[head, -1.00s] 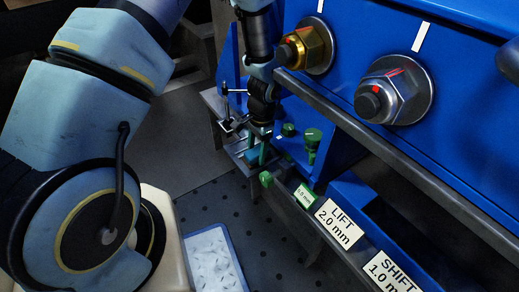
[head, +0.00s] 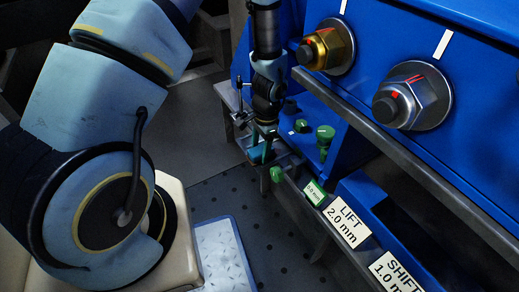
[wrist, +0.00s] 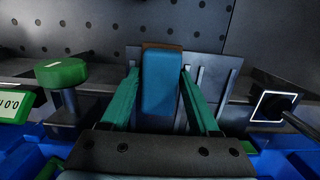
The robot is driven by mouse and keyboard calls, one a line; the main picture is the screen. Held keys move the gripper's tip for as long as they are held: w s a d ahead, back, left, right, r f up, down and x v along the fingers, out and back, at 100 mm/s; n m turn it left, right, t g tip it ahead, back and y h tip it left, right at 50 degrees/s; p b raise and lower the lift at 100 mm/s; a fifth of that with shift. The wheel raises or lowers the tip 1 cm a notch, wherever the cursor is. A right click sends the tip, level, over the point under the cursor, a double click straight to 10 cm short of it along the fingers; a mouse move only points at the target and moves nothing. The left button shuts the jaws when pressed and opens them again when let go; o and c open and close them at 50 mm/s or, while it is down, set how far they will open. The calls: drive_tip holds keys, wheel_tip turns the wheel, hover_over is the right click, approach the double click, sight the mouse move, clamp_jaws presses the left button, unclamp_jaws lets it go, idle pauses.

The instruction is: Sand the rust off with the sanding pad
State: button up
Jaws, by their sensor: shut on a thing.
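My gripper (wrist: 160,72) has two teal fingers shut on the sanding pad (wrist: 161,95), a blue block with a brown edge at its far end. The pad lies between the fingers in the middle of the wrist view. In the head view my gripper (head: 263,150) points down at the far end of the bench, low over a grey tray-like holder there. A slotted grey plate (wrist: 207,70) stands just beyond the pad in the wrist view. Whether the pad touches anything is unclear. I cannot make out any rust patch.
Green knobs (head: 325,135) stand right of my gripper; one (wrist: 75,72) is at the left in the wrist view. A blue panel with a brass nut (head: 328,47) and a steel nut (head: 412,95) fills the right.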

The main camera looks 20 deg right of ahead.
drive_tip(key=shift+w+d, duration=0.2)
drive_tip(key=shift+d, duration=1)
drive_tip(key=shift+w+d, duration=0.2)
drive_tip(key=shift+d, duration=0.95)
drive_tip(key=shift+s+a+r+p, duration=0.15)
drive_tip(key=shift+a+p, duration=0.15)
drive_tip(key=shift+a, duration=0.4)
drive_tip(key=shift+s+a+f+p, duration=0.1)
drive_tip(key=shift+a+p, duration=0.2)
drive_tip(key=shift+a, duration=0.4)
drive_tip(key=shift+s+a, duration=0.2)
drive_tip(key=shift+a, duration=1.15)
drive_tip(key=shift+w+d+p, duration=0.2)
drive_tip(key=shift+d+p, duration=0.1)
drive_tip(key=shift+d, duration=0.95)
drive_tip(key=shift+w+d, duration=0.15)
drive_tip(key=shift+d, duration=0.6)
drive_tip(key=shift+w+d, duration=0.1)
drive_tip(key=shift+d, duration=0.65)
drive_tip(key=r+p, duration=0.6)
drive_tip(key=shift+a+r, duration=0.25)
drive_tip(key=shift+r, duration=0.15)
